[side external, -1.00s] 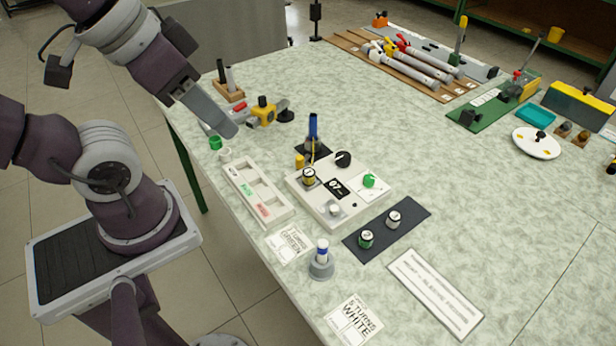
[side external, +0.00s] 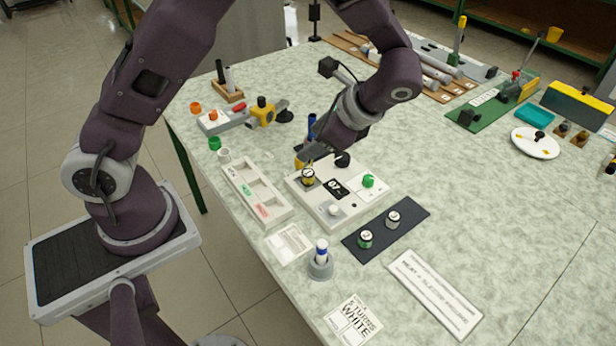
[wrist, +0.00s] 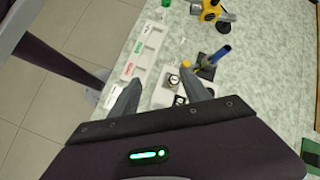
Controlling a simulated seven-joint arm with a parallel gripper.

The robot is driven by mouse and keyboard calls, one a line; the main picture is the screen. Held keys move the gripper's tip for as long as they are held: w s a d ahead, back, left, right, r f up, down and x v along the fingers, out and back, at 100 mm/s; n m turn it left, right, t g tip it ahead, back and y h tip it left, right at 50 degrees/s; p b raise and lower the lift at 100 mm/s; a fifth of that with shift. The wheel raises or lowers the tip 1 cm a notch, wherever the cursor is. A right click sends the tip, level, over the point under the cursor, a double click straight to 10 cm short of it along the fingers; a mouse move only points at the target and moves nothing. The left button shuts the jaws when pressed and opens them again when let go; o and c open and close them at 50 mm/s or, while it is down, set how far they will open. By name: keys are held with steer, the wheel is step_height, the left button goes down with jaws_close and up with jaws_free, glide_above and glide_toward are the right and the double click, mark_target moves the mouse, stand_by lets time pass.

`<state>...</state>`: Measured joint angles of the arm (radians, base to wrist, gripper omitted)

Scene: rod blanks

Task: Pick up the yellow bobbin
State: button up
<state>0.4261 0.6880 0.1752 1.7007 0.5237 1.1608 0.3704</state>
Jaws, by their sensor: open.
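The yellow bobbin (side external: 308,177) stands upright on the left part of the white winding panel (side external: 345,209), with a numbered light top. In the wrist view the bobbin (wrist: 174,80) shows its round top between the two spread fingers, nearer the right one. My gripper (side external: 306,157) is above the panel's back left part, just over and behind the bobbin. In the wrist view my gripper (wrist: 160,77) is open and empty. Whether a finger touches the bobbin I cannot tell.
A blue-topped post (wrist: 226,52) stands close behind the bobbin. A white slotted tray (side external: 258,192) lies left of the panel. A dark mat (side external: 414,207) in front holds a green bobbin (side external: 366,239) and a white bobbin (side external: 393,219). The table's right front is mostly clear.

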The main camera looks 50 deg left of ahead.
mark_target(309, 174)
steer(key=w+f+m+y, duration=0.1)
steer(key=f+m+y, duration=0.1)
steer(key=f, duration=0.2)
steer(key=w+f+m+t+y, duration=0.1)
steer(key=f+m+y, duration=0.1)
steer(key=f, duration=0.3)
steer(key=w+a+f+m+y, duration=0.1)
steer(key=f+m, duration=0.1)
steer(key=f, duration=0.3)
steer(key=shift+w+f+m+y, duration=0.15)
steer(key=shift+m+y, duration=0.25)
steer(key=shift+a+f+t, duration=0.15)
steer(key=shift+f+t, duration=0.15)
steer(key=x, duration=0.6)
steer(key=shift+w+a+f, duration=0.25)
steer(key=shift+a, duration=0.05)
jaws_close()
